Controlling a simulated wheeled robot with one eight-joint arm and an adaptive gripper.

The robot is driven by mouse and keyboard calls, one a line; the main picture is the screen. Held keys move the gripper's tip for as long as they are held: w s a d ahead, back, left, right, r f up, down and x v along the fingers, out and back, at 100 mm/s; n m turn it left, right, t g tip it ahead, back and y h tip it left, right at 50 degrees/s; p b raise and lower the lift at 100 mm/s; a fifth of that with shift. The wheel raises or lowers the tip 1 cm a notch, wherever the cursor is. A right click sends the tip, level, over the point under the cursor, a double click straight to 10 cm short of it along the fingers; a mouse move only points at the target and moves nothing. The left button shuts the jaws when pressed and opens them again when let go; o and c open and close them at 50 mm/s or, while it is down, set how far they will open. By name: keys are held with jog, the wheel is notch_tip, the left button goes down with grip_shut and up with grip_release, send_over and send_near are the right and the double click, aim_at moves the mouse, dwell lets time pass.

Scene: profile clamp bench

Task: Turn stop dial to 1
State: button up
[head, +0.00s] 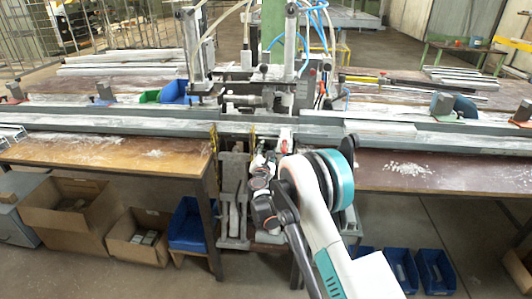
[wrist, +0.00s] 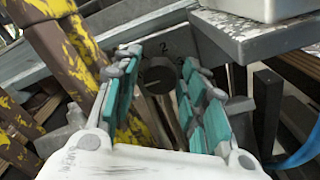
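The stop dial (wrist: 157,78) shows in the wrist view as a dark grey round knob on a dark plate. The figure 2 is readable on the plate above it; other marks are partly covered or too dim to read. My gripper (wrist: 161,63) has its two teal-padded fingers spread, one on each side of the dial. I cannot tell whether either pad touches it. The dial's pointer position is not clear. In the head view my arm reaches to the front of the clamp station, and the dial cannot be made out there.
A yellow, paint-worn post (wrist: 78,55) stands close left of my fingers. A grey metal ledge (wrist: 262,36) overhangs at the upper right. The clamp station (head: 262,95) rises behind a long profile rail (head: 110,122). Cardboard boxes (head: 70,207) and blue bins (head: 435,268) stand below.

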jog(key=c, duration=0.8)
jog(key=shift+m, duration=0.3)
jog(key=m, duration=1.1)
jog(key=shift+d, duration=0.1)
jog(key=shift+f, duration=0.1)
jog(key=o, duration=0.8)
